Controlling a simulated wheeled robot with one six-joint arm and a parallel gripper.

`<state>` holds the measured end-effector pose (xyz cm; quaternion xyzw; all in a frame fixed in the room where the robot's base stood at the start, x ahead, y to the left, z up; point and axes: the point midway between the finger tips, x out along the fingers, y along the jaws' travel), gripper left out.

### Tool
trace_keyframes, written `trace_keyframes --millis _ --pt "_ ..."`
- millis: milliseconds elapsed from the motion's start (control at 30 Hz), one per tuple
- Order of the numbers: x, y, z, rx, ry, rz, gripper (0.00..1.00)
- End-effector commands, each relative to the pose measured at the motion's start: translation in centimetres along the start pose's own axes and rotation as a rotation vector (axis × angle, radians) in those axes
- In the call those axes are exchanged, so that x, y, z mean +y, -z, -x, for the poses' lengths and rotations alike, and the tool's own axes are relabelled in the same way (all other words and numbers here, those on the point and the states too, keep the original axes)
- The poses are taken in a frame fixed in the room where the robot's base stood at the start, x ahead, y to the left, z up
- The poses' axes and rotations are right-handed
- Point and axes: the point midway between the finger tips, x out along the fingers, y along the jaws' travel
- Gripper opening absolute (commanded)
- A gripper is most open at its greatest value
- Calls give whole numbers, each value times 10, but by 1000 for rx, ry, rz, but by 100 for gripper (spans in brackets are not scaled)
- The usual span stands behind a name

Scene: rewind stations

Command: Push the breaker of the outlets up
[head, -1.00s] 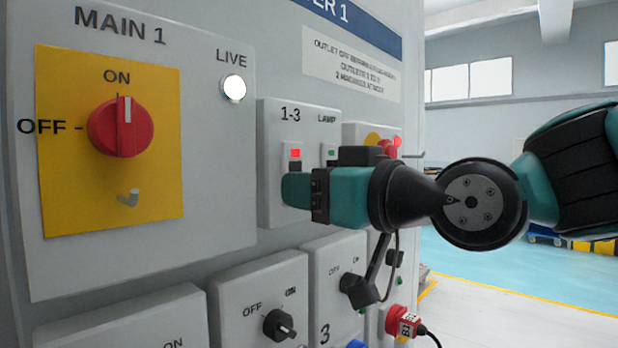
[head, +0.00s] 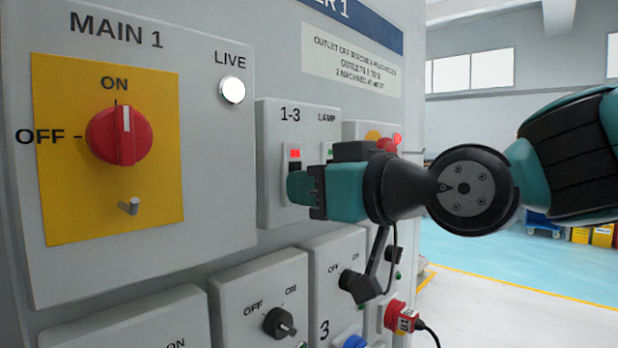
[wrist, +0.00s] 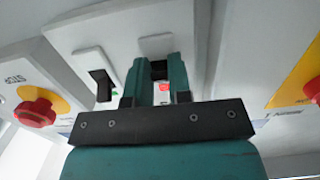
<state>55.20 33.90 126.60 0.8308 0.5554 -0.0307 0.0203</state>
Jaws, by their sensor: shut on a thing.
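The outlets breaker, labelled 1-3 (head: 268,145), is on the grey panel in the head view, with a red window (head: 295,153) above its black toggle (head: 295,167). My gripper (head: 297,188) reaches it from the right and covers its lower part. In the wrist view, which shows the panel upside down, my gripper's teal fingers (wrist: 160,75) are shut on the black toggle (wrist: 158,69). The red window (wrist: 163,87) shows between them.
The LAMP breaker, with a green window (head: 329,153), is close on the right, partly behind my gripper; its black rocker (wrist: 102,84) shows in the wrist view. The red MAIN 1 switch (head: 118,134) points to ON. Outlet switches (head: 279,322) stick out below.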

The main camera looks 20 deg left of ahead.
Motion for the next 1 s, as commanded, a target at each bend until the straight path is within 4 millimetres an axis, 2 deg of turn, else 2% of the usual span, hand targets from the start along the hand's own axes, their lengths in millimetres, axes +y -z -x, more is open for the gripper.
trace_keyframes --millis 33,433,700,1000 --pt "0 7 1 -27 0 0 0" --pt "0 24 3 -371 1 0 0" --pt "0 32 3 -616 0 -1 0" --pt "0 35 1 -814 -1 0 0"
